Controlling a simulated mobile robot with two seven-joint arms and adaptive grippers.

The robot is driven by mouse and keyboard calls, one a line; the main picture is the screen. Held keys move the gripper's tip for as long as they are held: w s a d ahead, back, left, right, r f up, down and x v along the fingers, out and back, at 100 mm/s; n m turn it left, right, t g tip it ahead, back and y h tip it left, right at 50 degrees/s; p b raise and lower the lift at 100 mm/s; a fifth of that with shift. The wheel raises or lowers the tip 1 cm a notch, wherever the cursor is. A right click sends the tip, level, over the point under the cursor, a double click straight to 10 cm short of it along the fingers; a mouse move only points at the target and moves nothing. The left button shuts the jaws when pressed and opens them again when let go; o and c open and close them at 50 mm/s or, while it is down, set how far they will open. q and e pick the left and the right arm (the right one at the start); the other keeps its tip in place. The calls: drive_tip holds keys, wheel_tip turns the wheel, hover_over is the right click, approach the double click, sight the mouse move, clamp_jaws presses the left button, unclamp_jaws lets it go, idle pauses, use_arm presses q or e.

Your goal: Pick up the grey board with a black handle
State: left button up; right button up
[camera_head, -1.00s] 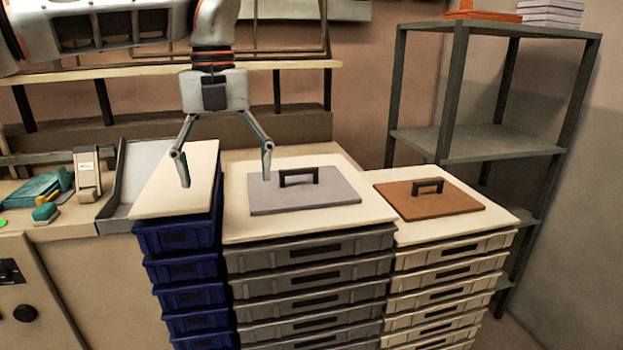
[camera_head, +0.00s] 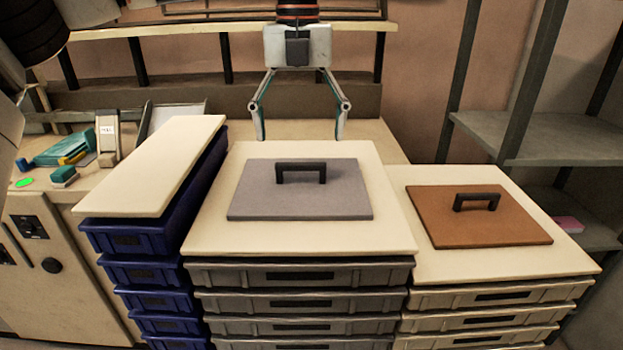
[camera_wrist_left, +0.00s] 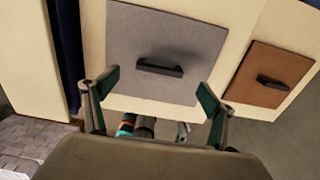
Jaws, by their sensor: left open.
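The grey board (camera_head: 260,205) lies flat on the cream top of the middle stack of crates. Its black handle (camera_head: 301,167) stands up from the board. My left gripper (camera_head: 301,137) is open and empty, behind the board and its handle in the head view. In the left wrist view the grey board (camera_wrist_left: 150,30) and its black handle (camera_wrist_left: 158,68) show ahead of the gripper (camera_wrist_left: 155,95), between its spread fingers. The fingers appear apart from the handle. My right gripper is not in view.
A brown board (camera_head: 470,225) with a black handle lies on the cream crate stack at the right. A blue crate stack (camera_head: 140,240) with a cream lid stands at the left. A grey shelf (camera_head: 560,140) stands at the far right.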

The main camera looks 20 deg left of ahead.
sight(301, 163)
use_arm(q)
wheel_tip(301, 163, down, 7)
drive_tip(key=shift+s+f+p, duration=0.15)
drive_tip(key=shift+p, duration=0.15)
drive_tip(key=c, duration=1.3)
